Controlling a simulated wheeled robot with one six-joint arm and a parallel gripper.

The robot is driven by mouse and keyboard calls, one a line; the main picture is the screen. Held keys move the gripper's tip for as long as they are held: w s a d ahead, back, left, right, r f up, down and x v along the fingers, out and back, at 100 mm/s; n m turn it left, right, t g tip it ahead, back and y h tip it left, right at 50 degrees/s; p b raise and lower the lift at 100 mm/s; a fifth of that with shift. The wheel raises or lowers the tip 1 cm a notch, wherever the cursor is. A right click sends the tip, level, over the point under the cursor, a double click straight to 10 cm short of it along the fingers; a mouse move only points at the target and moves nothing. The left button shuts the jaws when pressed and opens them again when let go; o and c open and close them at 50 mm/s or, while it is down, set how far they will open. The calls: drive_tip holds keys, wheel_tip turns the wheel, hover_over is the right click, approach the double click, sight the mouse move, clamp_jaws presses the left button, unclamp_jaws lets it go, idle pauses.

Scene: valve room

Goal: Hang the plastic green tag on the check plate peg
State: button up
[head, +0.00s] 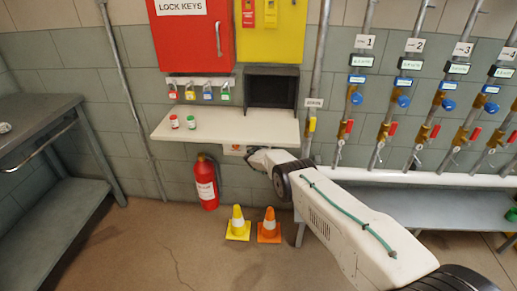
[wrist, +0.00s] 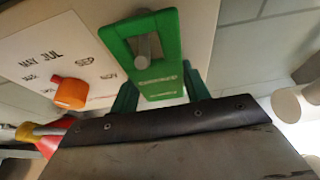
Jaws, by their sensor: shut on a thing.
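My gripper (wrist: 160,95) is shut on the green tag (wrist: 158,88), a flat piece with a rectangular opening and small raised lettering. The check plate (wrist: 40,50) is pale, printed with month names such as MAY and JUL. A grey peg (wrist: 148,46) shows in the tag's opening; I cannot tell whether its end has passed fully through. In the head view the plate (head: 234,150) is under the white shelf, and my gripper (head: 250,156) is in front of it. The tag is not clearly visible there.
An orange piece (wrist: 70,93) is on the plate beside the tag. Below the shelf (head: 225,126) stand a fire extinguisher (head: 206,183), a yellow cone (head: 238,224) and an orange cone (head: 269,226). Valve pipes (head: 385,105) line the right wall. A grey bench (head: 70,200) stands left.

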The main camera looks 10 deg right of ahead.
drive_tip(key=o, duration=1)
